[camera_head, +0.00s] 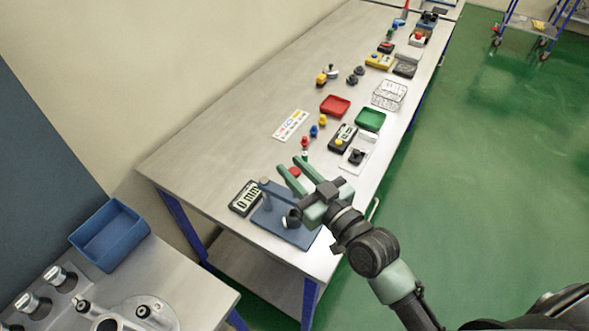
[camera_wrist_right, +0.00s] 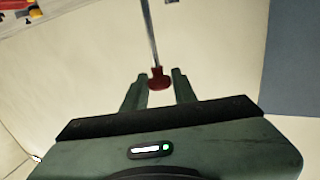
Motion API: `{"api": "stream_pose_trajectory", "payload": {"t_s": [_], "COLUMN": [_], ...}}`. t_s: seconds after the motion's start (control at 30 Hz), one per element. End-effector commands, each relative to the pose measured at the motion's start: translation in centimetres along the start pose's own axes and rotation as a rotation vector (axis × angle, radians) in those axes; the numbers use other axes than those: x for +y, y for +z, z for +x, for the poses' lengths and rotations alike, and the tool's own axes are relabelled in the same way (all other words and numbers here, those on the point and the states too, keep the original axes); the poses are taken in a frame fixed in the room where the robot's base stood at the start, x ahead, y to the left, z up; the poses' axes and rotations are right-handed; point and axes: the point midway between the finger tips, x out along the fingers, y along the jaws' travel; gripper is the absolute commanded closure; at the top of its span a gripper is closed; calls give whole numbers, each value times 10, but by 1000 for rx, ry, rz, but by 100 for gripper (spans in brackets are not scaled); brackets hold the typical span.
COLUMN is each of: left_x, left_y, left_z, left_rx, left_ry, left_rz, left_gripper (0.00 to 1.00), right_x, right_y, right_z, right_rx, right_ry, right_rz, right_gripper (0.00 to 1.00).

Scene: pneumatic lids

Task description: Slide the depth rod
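The depth rod (camera_wrist_right: 152,35) shows in the right wrist view as a thin metal rod ending in a red knob (camera_wrist_right: 158,79). In the head view a red knob (camera_head: 294,172) shows between the green fingers of my right gripper (camera_head: 290,164). My right gripper is open in the wrist view (camera_wrist_right: 158,88), with the knob between its fingertips and a gap on each side. The blue gauge stand (camera_head: 298,234) stands on the near end of the bench, partly hidden by my right gripper. A display (camera_head: 244,198) reading about 0 mm lies left of it. My left gripper is not in view.
Farther along the bench (camera_head: 225,150) are small coloured knobs, a black-and-yellow device (camera_head: 342,138), a red tray (camera_head: 335,105), a green tray (camera_head: 370,119) and a wire basket (camera_head: 389,95). A blue bin (camera_head: 108,235) stands on a separate metal table at lower left.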

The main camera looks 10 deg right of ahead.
Motion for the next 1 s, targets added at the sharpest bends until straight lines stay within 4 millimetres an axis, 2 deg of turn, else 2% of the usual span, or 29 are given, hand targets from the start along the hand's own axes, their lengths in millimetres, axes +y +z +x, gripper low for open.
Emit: {"api": "stream_pose_trajectory", "payload": {"t_s": [0.07, 0.43, 0.8, 1.0], "left_x": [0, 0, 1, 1], "left_y": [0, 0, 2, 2], "left_z": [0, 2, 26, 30], "left_rx": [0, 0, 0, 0], "left_ry": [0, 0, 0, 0], "left_rz": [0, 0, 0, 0], "left_gripper": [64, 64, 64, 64], "right_x": [1, 1, 0, 0], "right_y": [-5, 0, 2, -2], "right_z": [1, -4, -62, -77], "right_rx": [11, 2, 2, 6], "right_ry": [2, 1, 1, 2], "right_rz": [-2, -1, -3, -3], "right_gripper": [55, 55, 55, 55]}}
